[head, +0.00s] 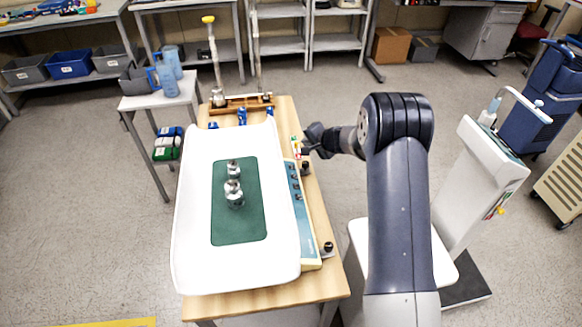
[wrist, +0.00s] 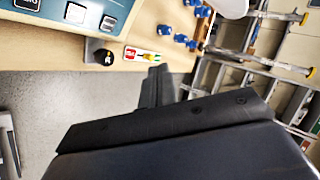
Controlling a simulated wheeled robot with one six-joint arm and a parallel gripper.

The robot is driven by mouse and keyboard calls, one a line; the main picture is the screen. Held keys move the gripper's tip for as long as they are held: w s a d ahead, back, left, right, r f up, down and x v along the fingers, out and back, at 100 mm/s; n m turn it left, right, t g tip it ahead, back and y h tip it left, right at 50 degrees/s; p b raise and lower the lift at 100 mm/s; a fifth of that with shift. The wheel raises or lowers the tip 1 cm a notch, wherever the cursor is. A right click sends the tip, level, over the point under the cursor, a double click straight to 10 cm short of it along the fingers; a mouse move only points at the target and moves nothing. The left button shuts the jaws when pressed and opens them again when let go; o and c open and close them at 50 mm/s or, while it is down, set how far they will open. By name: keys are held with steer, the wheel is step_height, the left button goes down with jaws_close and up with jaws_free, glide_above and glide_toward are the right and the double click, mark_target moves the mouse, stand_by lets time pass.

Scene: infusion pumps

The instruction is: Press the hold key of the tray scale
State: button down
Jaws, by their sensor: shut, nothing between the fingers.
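The tray scale has a white tray (head: 190,215) with a green mat (head: 228,228) and a slanted blue-green key panel (head: 307,225) along its right side. Several dark keys run along this panel; which one is hold cannot be read. In the wrist view the panel (wrist: 93,8) fills the upper left corner, with grey keys, one partly cut off at the top edge. My gripper (head: 308,142) is shut and empty, beyond the panel's far end at the table's right edge. Its fingers (wrist: 160,80) point toward the table edge in the wrist view, apart from the keys.
Two metal weights (head: 233,193) stand on the mat. Several blue clips (wrist: 185,42) lie farther off. A white stand (head: 480,180) is at right.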

steer(key=f+b, duration=0.1)
steer(key=f, duration=0.1)
steer(key=a+f+b, duration=0.1)
steer(key=f, duration=0.1)
steer(key=a+f+b, duration=0.1)
steer(key=f, duration=0.1)
steer(key=shift+s+a+f, duration=0.25)
steer(key=b, duration=0.1)
steer(key=f+b, duration=0.1)
steer(key=shift+s+a+f+b, duration=0.1)
steer(key=shift+a+f+b, duration=0.2)
steer(key=shift+a+b, duration=0.1)
steer(key=shift+a+f+b, duration=0.3)
steer(key=shift+f+b, duration=0.4)
steer(key=shift+b, duration=0.8)
stand_by(2.1)
stand_by(0.4)
steer(key=shift+d+r, duration=0.25)
steer(key=shift+r, duration=0.45)
steer(key=r+p, duration=0.1)
steer(key=d+r+p, duration=0.1)
steer(key=r, duration=0.1)
steer(key=d+r+p, duration=0.1)
steer(key=shift+w+r, duration=0.2)
steer(key=shift+r, duration=0.15)
